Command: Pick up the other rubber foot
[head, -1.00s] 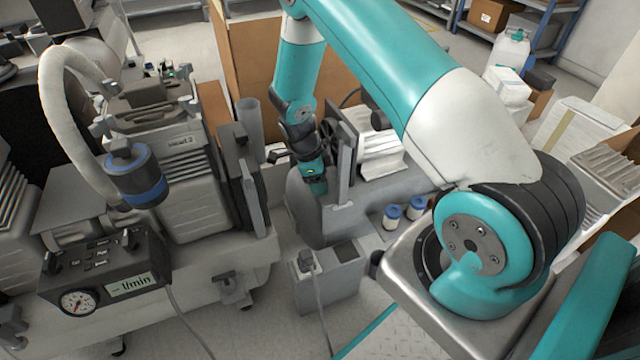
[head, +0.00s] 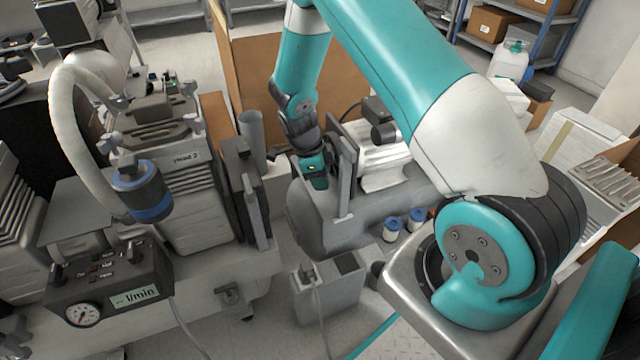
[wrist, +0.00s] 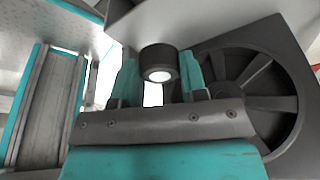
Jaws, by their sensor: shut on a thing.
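My gripper (head: 316,182) hangs beside the upright grey plate on the grey compressor tank in the head view. In the wrist view my gripper (wrist: 160,88) has its two teal fingers on either side of a short dark cylinder with a pale round end, the rubber foot (wrist: 158,58). The fingers are shut on it. The foot is too small or hidden to make out in the head view.
A black spoked fan wheel (wrist: 245,95) is close on the right in the wrist view. The compressor tank (head: 308,228) is below my gripper. Two blue-and-white canisters (head: 393,224) stand to its right. A hose-fitted unit (head: 190,200) stands left.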

